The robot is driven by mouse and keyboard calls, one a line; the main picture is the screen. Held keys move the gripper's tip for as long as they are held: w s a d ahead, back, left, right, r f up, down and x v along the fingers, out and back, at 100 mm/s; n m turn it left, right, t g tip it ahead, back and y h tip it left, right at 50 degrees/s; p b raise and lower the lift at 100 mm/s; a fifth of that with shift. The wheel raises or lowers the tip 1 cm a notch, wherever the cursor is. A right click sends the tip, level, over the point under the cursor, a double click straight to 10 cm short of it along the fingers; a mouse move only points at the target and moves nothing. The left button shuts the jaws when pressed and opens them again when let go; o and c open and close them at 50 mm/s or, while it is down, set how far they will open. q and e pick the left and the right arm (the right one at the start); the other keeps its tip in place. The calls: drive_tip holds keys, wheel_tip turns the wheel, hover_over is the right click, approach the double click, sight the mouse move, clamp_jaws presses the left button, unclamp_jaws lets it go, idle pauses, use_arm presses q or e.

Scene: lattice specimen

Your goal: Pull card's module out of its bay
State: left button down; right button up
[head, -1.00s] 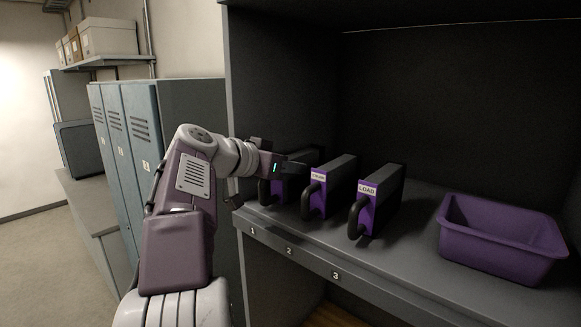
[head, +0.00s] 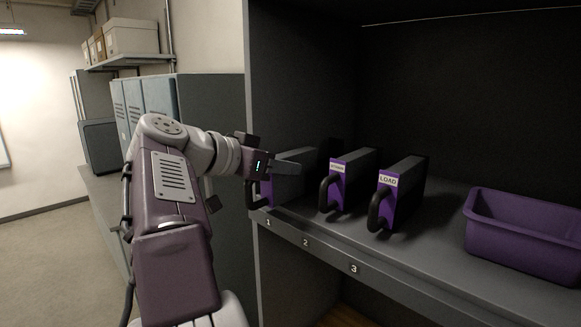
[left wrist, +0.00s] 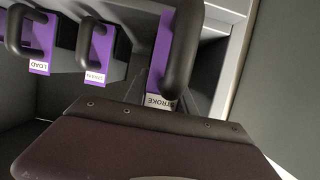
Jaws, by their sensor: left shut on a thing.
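Three dark modules with purple fronts and black loop handles stand on a grey shelf. The left one (head: 265,191), behind position 1, reads STROKE in the left wrist view (left wrist: 158,60). My left gripper (head: 272,168) is shut at its handle (left wrist: 183,50) and hides part of its front. This module sits further out toward the front edge than its neighbours. The middle module (head: 336,176) reads STRAIN in the wrist view (left wrist: 98,48). The right module (head: 387,200) reads LOAD. No card shows. My right gripper is out of view.
A purple bin (head: 520,240) stands at the right of the shelf (head: 440,240). A dark side wall (head: 300,75) rises behind the left module. Blue-grey lockers (head: 160,95) stand at the left. Open floor (head: 50,250) lies at the lower left.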

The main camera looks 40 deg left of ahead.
use_arm(q)
drive_tip(key=shift+s+a+b, duration=0.2)
drive_tip(key=shift+s+b, duration=0.2)
drive_tip(key=shift+s, duration=1.45)
drive_tip(key=shift+s+a, duration=0.2)
drive_tip(key=shift+s, duration=2.7)
drive_tip(key=shift+w, duration=0.15)
